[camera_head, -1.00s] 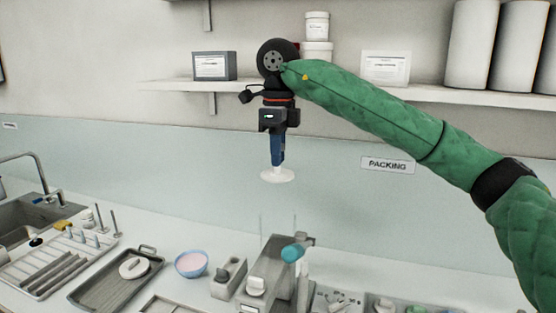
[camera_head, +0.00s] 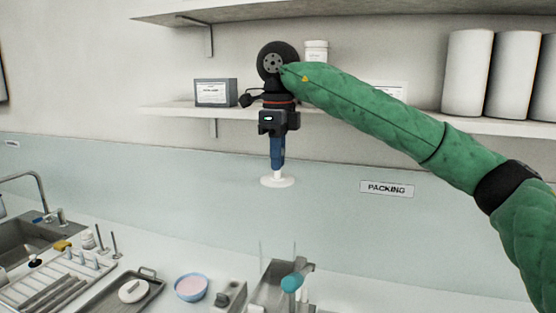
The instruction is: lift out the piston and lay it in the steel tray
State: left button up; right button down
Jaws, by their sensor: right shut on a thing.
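My right gripper (camera_head: 277,163), with blue fingers, points straight down and is shut on the stem of the piston (camera_head: 278,182). The piston is white, with a flat round disc at its lower end, and hangs upright in the air clear above the counter. A grey tray with a raised handle, which looks like the steel tray (camera_head: 105,300), lies at the lower left. A white round lid-like piece (camera_head: 133,291) rests in it. My left gripper is out of view.
A grey machine (camera_head: 268,287) with clear upright parts and a teal-ended handle (camera_head: 292,283) stands below the gripper. A bowl of pink cream (camera_head: 190,287) stands right of the tray. A rack (camera_head: 45,290) is left of it. A shelf (camera_head: 160,110) runs behind my arm.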

jog(key=shift+r+p, duration=0.9)
jog(key=shift+r, duration=1.2)
jog(key=shift+f, duration=0.1)
